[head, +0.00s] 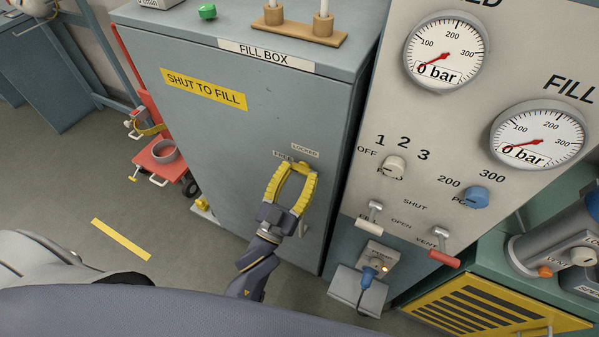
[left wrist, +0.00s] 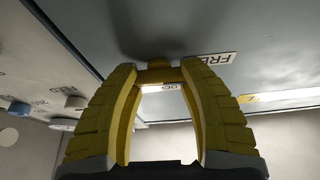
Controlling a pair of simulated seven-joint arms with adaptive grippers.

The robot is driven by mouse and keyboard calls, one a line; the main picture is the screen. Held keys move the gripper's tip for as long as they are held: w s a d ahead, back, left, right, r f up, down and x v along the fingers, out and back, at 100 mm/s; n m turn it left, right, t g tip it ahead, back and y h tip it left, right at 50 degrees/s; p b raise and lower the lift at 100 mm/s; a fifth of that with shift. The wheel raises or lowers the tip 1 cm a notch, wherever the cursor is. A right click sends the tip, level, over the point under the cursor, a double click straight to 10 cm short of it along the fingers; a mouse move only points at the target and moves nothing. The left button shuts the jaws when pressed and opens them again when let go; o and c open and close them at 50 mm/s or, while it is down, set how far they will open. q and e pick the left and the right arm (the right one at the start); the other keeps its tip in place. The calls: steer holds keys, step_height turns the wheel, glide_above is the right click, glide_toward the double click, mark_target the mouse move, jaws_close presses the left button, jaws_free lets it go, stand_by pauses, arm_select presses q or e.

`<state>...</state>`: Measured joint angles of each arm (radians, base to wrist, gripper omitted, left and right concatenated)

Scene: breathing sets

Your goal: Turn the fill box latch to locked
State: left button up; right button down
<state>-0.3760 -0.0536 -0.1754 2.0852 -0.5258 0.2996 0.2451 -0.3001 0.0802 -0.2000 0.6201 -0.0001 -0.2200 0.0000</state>
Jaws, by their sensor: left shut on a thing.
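The fill box (head: 262,150) is a grey-blue cabinet, and its front door looks shut. Small FREE (head: 283,155) and LOCKED (head: 305,150) labels sit on the door's right part. My left gripper (head: 294,168), with yellow fingers, reaches up to the door just below these labels. In the left wrist view its fingertips close on the brownish latch (left wrist: 157,73). The FREE label (left wrist: 217,58) shows beside the latch there, and part of another label shows between the fingers. The fingers mostly hide the latch in the head view, so I cannot tell its exact angle. My right gripper is not in view.
A gauge panel (head: 440,120) with knobs and levers stands close on the right, with a blue plug and cable (head: 368,275) below. A red cart (head: 160,160) stands left of the box. The floor at left is mostly clear around a yellow strip (head: 121,239).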

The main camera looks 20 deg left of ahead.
arm_select(q)
steer(key=m+h, duration=0.1)
steer(key=m, duration=0.2)
steer(key=m+g+h, duration=0.1)
steer(key=m, duration=0.2)
steer(key=shift+a+f+m+h, duration=0.1)
steer(key=shift+m+h, duration=0.2)
steer(key=shift+h, duration=0.1)
steer(key=shift+w+m+g+h, duration=0.1)
steer(key=shift+m+g+h, duration=0.45)
steer(key=shift+m, duration=0.75)
steer(key=shift+m+g+h, duration=0.55)
steer(key=shift+m, duration=0.75)
steer(key=o, duration=1.4)
steer(key=shift+v, duration=6.05)
